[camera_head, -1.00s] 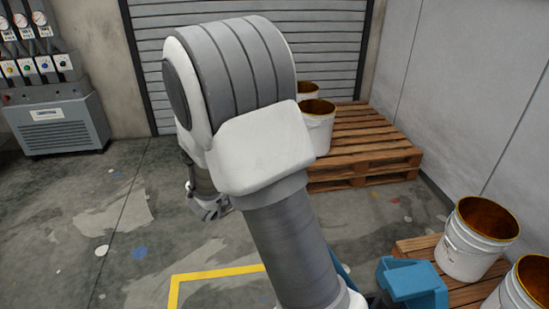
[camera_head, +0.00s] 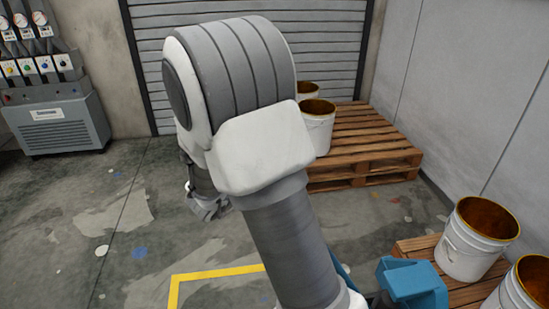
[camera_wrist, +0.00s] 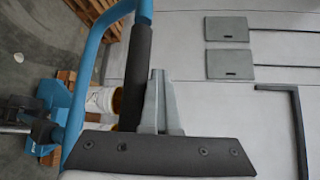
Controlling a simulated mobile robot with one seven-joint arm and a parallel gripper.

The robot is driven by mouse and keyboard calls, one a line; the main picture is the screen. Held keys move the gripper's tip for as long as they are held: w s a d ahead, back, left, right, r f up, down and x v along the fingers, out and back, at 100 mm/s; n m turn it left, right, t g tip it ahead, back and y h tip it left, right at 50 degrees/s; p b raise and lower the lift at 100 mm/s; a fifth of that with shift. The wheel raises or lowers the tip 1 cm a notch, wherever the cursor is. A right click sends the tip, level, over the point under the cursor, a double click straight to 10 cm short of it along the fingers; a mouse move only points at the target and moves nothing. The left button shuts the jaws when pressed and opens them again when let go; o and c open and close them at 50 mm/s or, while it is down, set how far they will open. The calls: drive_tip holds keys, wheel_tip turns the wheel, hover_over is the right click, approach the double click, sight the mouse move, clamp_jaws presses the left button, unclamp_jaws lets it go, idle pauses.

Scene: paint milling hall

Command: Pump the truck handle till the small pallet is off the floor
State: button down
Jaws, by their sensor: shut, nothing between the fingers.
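The truck handle is a blue loop (camera_wrist: 85,75) with a dark grip bar (camera_wrist: 137,70), close up in the wrist view. My gripper (camera_wrist: 157,75) is shut with nothing between its grey fingers. The grip bar runs just left of the fingers, outside them; I cannot tell whether they touch. The blue pallet truck (camera_head: 412,284) shows at the lower right of the head view and at the left of the wrist view (camera_wrist: 52,93). The small pallet (camera_head: 417,246) carries white buckets (camera_head: 475,240). Its underside is hidden, so its height off the floor cannot be told.
A larger wooden pallet (camera_head: 365,140) with white buckets (camera_head: 317,125) stands at the back by the shutter (camera_head: 330,50). A grey cabinet (camera_head: 60,125) with gauges is at the left. A yellow line (camera_head: 215,272) marks the floor.

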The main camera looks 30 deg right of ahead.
drive_tip(key=c, duration=1.6)
unclamp_jaws()
drive_tip(key=shift+f, duration=0.2)
drive_tip(key=c, duration=0.6)
unclamp_jaws()
drive_tip(key=shift+s+a, duration=0.1)
drive_tip(key=shift+c, duration=0.2)
drive_tip(key=shift+o, duration=0.2)
drive_tip(key=shift+f, duration=0.1)
drive_tip(key=shift+f+b+v, duration=0.2)
drive_tip(key=shift+b+v, duration=0.4)
drive_tip(key=shift+v, duration=4.35)
drive_tip(key=shift+f+b+v, duration=0.15)
drive_tip(key=shift+b+v, duration=0.4)
drive_tip(key=shift+v, duration=4.35)
drive_tip(key=shift+f, duration=0.1)
